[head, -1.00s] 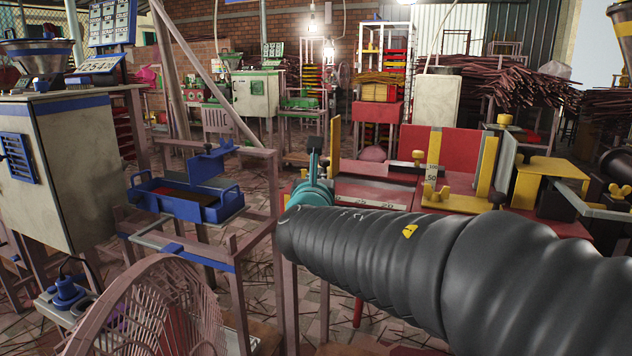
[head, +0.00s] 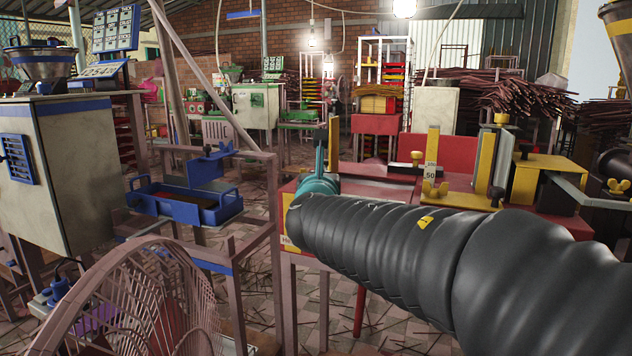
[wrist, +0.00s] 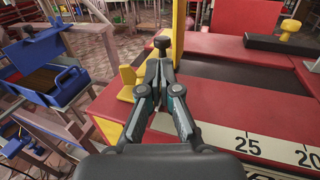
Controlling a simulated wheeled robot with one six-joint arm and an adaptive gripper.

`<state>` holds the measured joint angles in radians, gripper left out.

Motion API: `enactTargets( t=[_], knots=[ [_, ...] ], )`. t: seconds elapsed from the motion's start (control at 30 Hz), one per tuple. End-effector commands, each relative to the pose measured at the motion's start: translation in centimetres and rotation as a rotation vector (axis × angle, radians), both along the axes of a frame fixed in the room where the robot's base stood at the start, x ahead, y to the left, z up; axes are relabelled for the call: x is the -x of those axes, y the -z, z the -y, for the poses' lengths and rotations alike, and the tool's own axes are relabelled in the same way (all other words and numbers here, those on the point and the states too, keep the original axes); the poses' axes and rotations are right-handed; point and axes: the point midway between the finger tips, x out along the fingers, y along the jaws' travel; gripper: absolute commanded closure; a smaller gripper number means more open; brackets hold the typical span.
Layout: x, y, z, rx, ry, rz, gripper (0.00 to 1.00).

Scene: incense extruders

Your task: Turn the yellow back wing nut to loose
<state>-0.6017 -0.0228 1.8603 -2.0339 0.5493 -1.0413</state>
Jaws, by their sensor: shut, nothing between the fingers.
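A black knob (wrist: 162,42) shows just beyond the tips. In the head view, my teal gripper (head: 319,160) is over the table's left end, and the yellow piece cannot be made out.
The red table (wrist: 235,75) carries a number scale (wrist: 270,145). A yellow upright (wrist: 178,28) rises just beyond my fingers. A blue tray (head: 185,200) on a stand is to the left, with a fan (head: 150,300) nearer.

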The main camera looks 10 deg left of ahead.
Motion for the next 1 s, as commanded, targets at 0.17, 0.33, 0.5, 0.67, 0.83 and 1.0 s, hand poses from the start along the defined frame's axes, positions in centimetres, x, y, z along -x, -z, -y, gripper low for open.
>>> enactTargets(
  t=[0.17, 0.33, 0.5, 0.67, 0.83, 1.0],
  knots=[
    [-0.3, 0.2, 0.4, -0.001, 0.003, 0.000, 1.00],
    [-0.7, 0.2, 0.6, -0.002, 0.003, 0.001, 1.00],
    [-1.2, 0.2, 0.9, -0.001, 0.002, 0.001, 1.00],
    [-1.7, 0.2, 1.0, 0.000, 0.002, 0.000, 1.00],
    [-2.0, 0.1, 1.0, 0.000, 0.001, 0.000, 1.00],
    [-2.1, 0.0, 1.0, 0.000, 0.001, -0.001, 1.00]
  ],
)
